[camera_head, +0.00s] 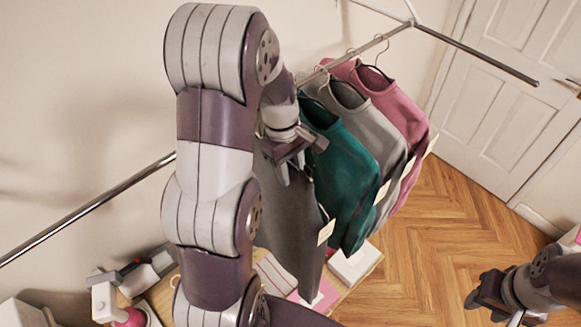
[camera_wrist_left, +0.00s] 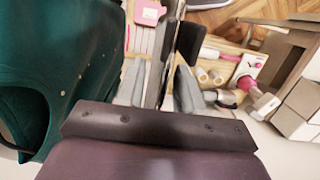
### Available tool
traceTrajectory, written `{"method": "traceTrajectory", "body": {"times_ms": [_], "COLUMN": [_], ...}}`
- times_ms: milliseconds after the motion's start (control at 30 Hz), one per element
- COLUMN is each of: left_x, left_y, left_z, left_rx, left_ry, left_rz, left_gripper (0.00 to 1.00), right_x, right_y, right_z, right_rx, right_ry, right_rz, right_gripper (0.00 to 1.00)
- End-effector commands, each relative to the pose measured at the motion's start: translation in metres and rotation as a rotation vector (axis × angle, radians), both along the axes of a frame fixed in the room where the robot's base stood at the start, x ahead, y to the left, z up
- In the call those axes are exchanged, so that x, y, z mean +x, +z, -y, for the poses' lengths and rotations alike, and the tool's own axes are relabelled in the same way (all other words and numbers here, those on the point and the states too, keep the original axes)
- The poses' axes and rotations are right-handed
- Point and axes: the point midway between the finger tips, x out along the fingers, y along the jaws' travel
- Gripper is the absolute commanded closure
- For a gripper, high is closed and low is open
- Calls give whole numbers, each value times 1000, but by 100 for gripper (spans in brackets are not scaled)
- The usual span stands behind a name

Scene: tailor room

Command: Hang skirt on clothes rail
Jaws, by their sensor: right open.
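A dark grey skirt (camera_head: 290,225) with a pale tag hangs down below my left gripper, to the left of a teal top. Its upper end is hidden behind my left arm, so I cannot tell whether its hanger rests on the rail. The metal clothes rail (camera_head: 384,38) runs from lower left to upper right. My left gripper (camera_head: 296,165) is beside the teal top, at the skirt's upper end. The left wrist view shows two grey finger parts (camera_wrist_left: 160,88), but their hold is unclear. My right gripper (camera_head: 480,300) is open and empty at the lower right, away from the garments.
A teal top (camera_head: 345,175), a grey top (camera_head: 375,125) and a pink top (camera_head: 395,100) hang close together on the rail. A wooden table (camera_head: 362,268) with boxes stands below. A white door (camera_head: 510,90) is at the right. The wooden floor (camera_head: 430,240) is clear.

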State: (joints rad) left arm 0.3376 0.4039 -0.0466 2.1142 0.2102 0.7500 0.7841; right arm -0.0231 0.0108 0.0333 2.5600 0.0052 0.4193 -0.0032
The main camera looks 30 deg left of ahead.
Motion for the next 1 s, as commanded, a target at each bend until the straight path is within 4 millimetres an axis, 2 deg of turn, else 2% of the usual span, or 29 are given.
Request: {"method": "traceTrajectory", "body": {"times_ms": [267, 367, 433, 567, 600, 633, 733, 1000], "left_x": [-1, 1, 1, 1, 1, 1, 1, 1], "left_y": [0, 7, 19, 50, 66, 71, 76, 73], "left_z": [0, -2, -4, -8, -9, -10, -11, -12], "left_rx": [-1, 0, 2, 1, -1, -1, -1, 0], "left_ry": [1, 0, 1, 2, 2, 1, 0, 0], "left_rz": [-3, 2, 5, 3, -2, -1, -1, -1], "left_gripper": [58, 58, 58, 58, 58, 58, 58, 58], "right_x": [0, 0, 0, 0, 0, 0, 0, 0], "right_y": [-1, -6, -13, -13, 5, 10, 16, 13], "right_z": [0, 0, 0, 0, 0, 0, 0, 0], "right_rx": [0, 0, 0, 0, 0, 0, 0, 0], "right_ry": [0, 0, 0, 0, 0, 0, 0, 0], "right_rz": [0, 0, 0, 0, -1, 0, 1, 0], "right_gripper": [57, 57, 57, 57, 57, 57, 57, 57]}}
